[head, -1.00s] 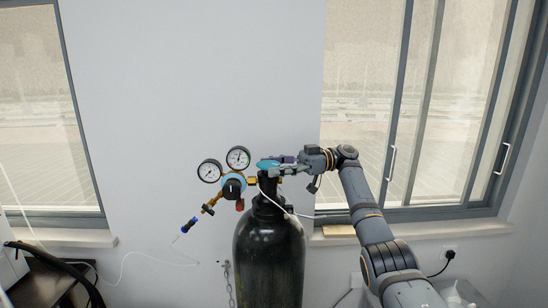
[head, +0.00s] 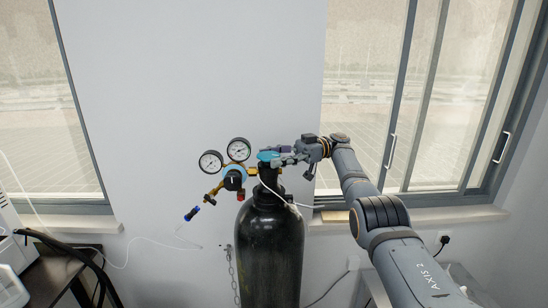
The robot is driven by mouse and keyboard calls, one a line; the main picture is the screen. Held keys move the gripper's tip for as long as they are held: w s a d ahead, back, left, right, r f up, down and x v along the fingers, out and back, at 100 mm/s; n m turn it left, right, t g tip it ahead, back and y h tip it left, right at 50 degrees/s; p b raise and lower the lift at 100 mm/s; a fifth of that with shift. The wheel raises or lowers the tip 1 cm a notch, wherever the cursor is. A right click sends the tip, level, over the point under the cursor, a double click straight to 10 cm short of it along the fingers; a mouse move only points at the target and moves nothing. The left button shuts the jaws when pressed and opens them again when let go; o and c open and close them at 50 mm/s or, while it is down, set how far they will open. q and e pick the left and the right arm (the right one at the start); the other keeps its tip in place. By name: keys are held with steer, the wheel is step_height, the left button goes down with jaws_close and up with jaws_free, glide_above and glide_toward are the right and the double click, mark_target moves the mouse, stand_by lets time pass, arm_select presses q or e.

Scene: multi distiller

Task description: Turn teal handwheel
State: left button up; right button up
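The teal handwheel (head: 267,155) sits on top of the valve of a tall black gas cylinder (head: 268,255) in the head view. My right gripper (head: 281,158) reaches in from the right, its fingers at the right side of the handwheel. The fingers are small and overlap the wheel's edge, so I cannot tell whether they are closed on it. A regulator with two round white gauges (head: 239,149) is joined to the valve on the left. My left gripper is not in view.
A window with a sill (head: 440,216) is behind my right arm. A thin white hose and a chain (head: 232,268) hang near the cylinder. A dark table (head: 50,275) with black cables stands at the lower left. The wall left of the gauges is clear.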

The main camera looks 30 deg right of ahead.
steer(key=shift+o, duration=1.4)
steer(key=shift+f, duration=0.1)
